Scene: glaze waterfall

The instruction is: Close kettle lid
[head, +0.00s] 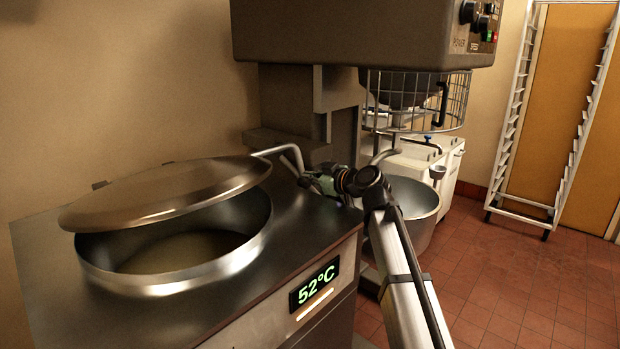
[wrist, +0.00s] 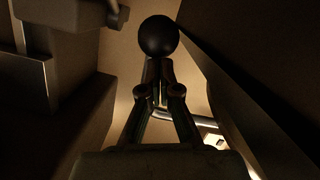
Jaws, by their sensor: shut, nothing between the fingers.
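The round metal kettle lid (head: 165,190) is tilted above the open mouth of the kettle (head: 175,278), and the contents show through the gap at the front. A bent metal bar (head: 278,150) stands at the lid's right side. My gripper (head: 305,180) is just right of this bar, above the counter; the head view does not show whether they touch. In the wrist view my gripper (wrist: 158,72) has its fingers together and empty. A black ball (wrist: 158,37) shows just past the fingertips, and a pale curved bar (wrist: 185,118) passes behind them.
The kettle is set in a metal counter with a 52°C display (head: 314,285) on its front. A mixer (head: 365,35) with a wire guard (head: 418,100) and a bowl (head: 420,205) stands behind my arm. A rack (head: 510,120) is at the right; the tiled floor there is clear.

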